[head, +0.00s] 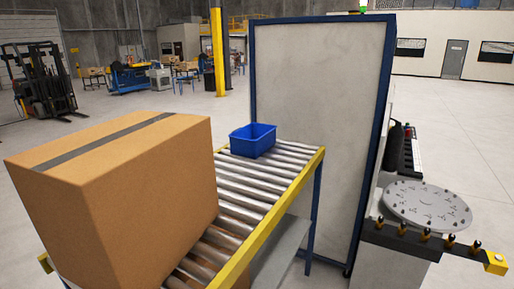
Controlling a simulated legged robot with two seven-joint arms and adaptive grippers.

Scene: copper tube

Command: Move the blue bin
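The blue bin (253,141) is a small open-topped box. It sits upright on the far end of a roller conveyor (258,182), near the middle of the head view. Its inside looks empty from here, though the bottom is mostly hidden. Neither of my grippers shows in the head view, and nothing is touching the bin except the rollers under it.
A large taped cardboard box (130,195) fills the near left of the conveyor. A tall blue-framed panel (318,120) stands right behind the bin. A machine with a round grey plate (427,204) is at the right. Open floor (470,130) lies beyond it.

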